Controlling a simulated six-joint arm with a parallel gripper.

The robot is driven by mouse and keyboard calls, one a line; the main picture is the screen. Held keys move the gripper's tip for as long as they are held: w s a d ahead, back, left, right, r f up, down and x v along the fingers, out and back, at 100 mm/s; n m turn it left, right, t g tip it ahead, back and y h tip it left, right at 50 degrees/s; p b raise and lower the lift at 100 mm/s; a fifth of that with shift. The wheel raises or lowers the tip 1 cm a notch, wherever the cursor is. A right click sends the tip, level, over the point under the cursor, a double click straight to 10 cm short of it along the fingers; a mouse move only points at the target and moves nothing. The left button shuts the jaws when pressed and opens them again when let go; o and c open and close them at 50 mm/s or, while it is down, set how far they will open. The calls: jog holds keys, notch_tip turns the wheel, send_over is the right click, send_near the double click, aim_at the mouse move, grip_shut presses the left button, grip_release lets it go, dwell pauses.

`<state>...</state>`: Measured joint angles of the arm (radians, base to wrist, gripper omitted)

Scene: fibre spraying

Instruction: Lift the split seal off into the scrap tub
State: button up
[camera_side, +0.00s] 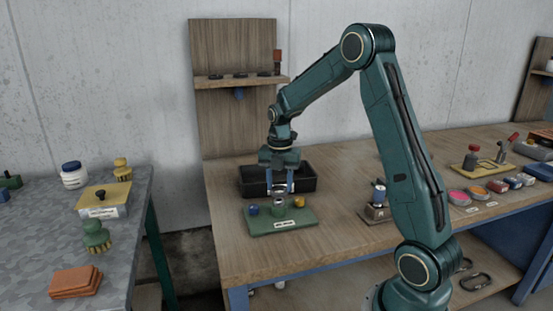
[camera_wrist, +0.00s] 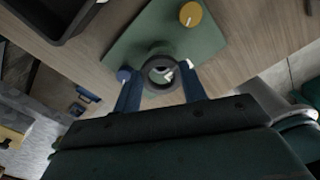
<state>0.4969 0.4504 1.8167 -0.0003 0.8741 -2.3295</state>
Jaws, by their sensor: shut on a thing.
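My gripper (camera_side: 279,188) points down over the green plate (camera_side: 281,231), its two blue fingers shut on a dark ring, the split seal (camera_wrist: 150,82). In the wrist view the fingertips (camera_wrist: 161,80) sit on either side of the ring, with something pale and shiny inside it. I cannot tell whether the ring is still around a post or clear of it. The plate also carries a blue knob (camera_side: 253,210) and a yellow knob (camera_side: 299,202). The black open tub (camera_side: 307,185), likely the scrap tub, stands just behind the plate.
A small metal fixture (camera_side: 376,212) stands to the right of the plate. Coloured pots (camera_side: 459,198) and small boxes lie farther right. A wooden backboard with a shelf (camera_side: 238,80) rises behind the tub. Bare bench shows in front of the plate.

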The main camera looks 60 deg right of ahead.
aim_at(279, 179)
notch_tip(279, 179, up, 16)
dwell(0.4)
jog(key=shift+d, duration=0.1)
dwell(0.5)
jog(key=w+d+f, duration=0.2)
jog(key=w+d, duration=0.1)
jog(key=d, duration=0.3)
jog(key=w+d+f+m, duration=0.1)
jog(key=w+d, duration=0.3)
jog(key=d, duration=0.3)
jog(key=shift+w+d+f, duration=0.2)
jog(key=shift+d+f, duration=0.05)
jog(key=shift+f, duration=0.1)
jog(key=shift+f, duration=0.1)
notch_tip(279, 179, down, 16)
jog(key=shift+r, duration=0.25)
jog(key=shift+f, duration=0.1)
jog(key=shift+f, duration=2.05)
